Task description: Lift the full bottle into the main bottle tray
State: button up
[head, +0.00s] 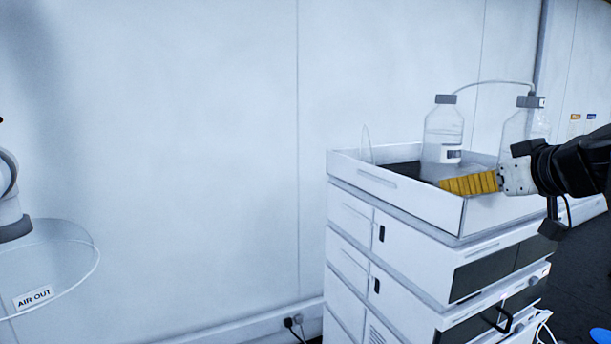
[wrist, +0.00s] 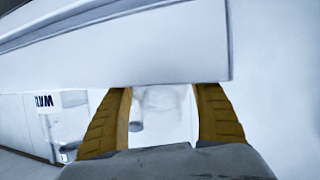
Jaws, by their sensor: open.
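The white bottle tray (head: 400,195) sits on top of the instrument stack. A clear bottle (head: 444,125) with a grey cap and a label stands upright in it. A second clear bottle (head: 519,125) with a grey cap and a tube stands at the right, partly hidden by my gripper. I cannot tell which bottle is full. My gripper (head: 442,185) has yellow fingers and points left, overlapping the tray's front wall. In the wrist view my gripper (wrist: 167,92) is open, with a pale blurred shape between the fingers. A white panel (wrist: 120,50) covers the fingertips there.
The white instrument stack (head: 410,260) has dark panels and handles. A thin clear plate (head: 366,145) stands at the tray's left. The floor between table and stack is mostly out of view.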

jog(key=shift+s, duration=0.15)
jog(key=shift+c, duration=0.9)
jog(key=c, duration=1)
jog(key=shift+r, duration=0.2)
